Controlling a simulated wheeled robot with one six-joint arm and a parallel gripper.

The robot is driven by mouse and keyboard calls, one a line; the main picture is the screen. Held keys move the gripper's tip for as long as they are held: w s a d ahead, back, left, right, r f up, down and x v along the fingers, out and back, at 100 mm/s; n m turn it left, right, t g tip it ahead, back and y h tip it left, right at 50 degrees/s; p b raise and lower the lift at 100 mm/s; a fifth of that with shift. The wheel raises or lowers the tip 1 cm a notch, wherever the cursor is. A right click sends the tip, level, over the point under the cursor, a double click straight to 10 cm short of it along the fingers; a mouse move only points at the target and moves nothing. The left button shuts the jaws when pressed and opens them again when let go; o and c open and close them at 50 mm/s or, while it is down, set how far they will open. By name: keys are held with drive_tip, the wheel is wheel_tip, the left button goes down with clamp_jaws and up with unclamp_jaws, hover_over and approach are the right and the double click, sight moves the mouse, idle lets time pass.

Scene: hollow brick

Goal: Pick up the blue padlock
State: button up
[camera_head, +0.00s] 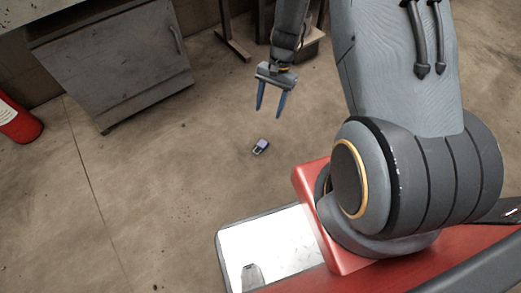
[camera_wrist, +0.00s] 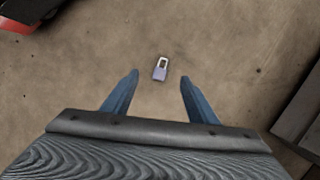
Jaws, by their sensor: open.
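The blue padlock (camera_head: 261,147) lies flat on the brown floor in the head view. It is small, with a bluish body and a pale shackle. In the wrist view the padlock (camera_wrist: 160,69) lies ahead of the fingertips, roughly centred between them, with its shackle pointing away. My gripper (camera_head: 269,114) is open and empty, with two blue fingers pointing down. It is above the floor and apart from the padlock. In the wrist view my gripper's fingers (camera_wrist: 159,75) are spread wide.
A grey metal cabinet (camera_head: 115,65) stands at the upper left of the head view. A red cylinder (camera_head: 17,122) is at the left edge. A stand with dark legs (camera_head: 233,45) is behind my gripper. The floor around the padlock is clear.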

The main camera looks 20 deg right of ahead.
drive_tip(key=m+b, duration=0.2)
drive_tip(key=b, duration=0.4)
approach(262, 144)
drive_tip(key=shift+s+d+f+y, duration=0.1)
drive_tip(key=shift+f+y, duration=0.1)
drive_tip(key=shift+f, duration=0.2)
drive_tip(key=shift+s+f+y, duration=0.15)
drive_tip(key=shift+f+y, duration=0.05)
drive_tip(key=shift+f, duration=0.2)
drive_tip(key=shift+w+b+x, duration=0.2)
drive_tip(key=shift+b+x, duration=2)
drive_tip(key=shift+x, duration=1.2)
drive_tip(key=c, duration=1.3)
drive_tip(key=shift+o, duration=0.2)
wheel_tip(262, 144, up, 10)
drive_tip(key=p, duration=0.5)
